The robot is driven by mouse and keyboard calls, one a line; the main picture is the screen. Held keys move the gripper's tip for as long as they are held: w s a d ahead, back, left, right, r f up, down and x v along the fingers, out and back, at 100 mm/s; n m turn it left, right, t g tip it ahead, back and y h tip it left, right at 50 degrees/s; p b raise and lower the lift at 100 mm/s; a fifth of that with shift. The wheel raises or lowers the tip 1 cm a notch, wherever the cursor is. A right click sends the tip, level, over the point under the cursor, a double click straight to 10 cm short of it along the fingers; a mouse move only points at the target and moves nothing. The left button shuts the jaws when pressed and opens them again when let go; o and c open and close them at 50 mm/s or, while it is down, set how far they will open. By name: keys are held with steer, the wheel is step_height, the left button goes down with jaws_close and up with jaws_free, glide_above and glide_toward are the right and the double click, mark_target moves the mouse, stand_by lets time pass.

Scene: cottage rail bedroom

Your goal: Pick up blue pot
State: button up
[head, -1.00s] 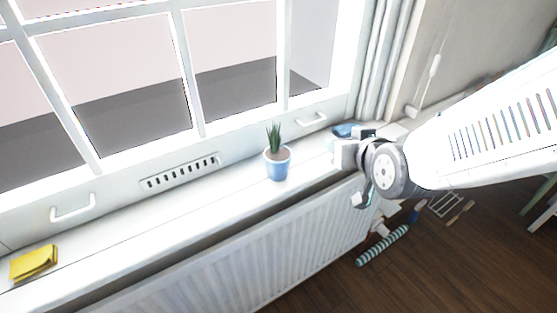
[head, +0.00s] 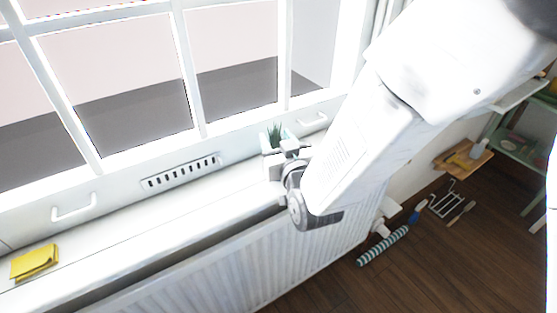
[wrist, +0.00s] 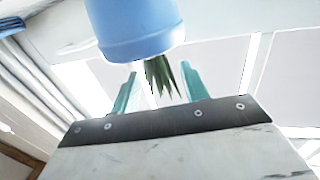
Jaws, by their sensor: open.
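The blue pot (wrist: 135,25) holds a green spiky plant (wrist: 162,78). In the head view the plant's leaves (head: 274,136) show above my gripper (head: 281,154), which hides most of the pot on the windowsill. In the wrist view the pot fills the top middle, appearing upside down with its leaves pointing down. The two teal fingers of my gripper (wrist: 158,72) are apart, with the leaves showing between them. The gripper is open and holds nothing. I cannot tell whether a finger touches the pot.
The white windowsill (head: 150,220) runs below the window, with a radiator (head: 200,275) under it. A yellow folded cloth (head: 34,262) lies at the far left. A vent (head: 181,172) and handles are on the window frame. A striped roll (head: 383,245) lies on the floor.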

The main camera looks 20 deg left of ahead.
steer(key=shift+x, duration=0.75)
jaws_close()
steer(key=shift+r, duration=0.1)
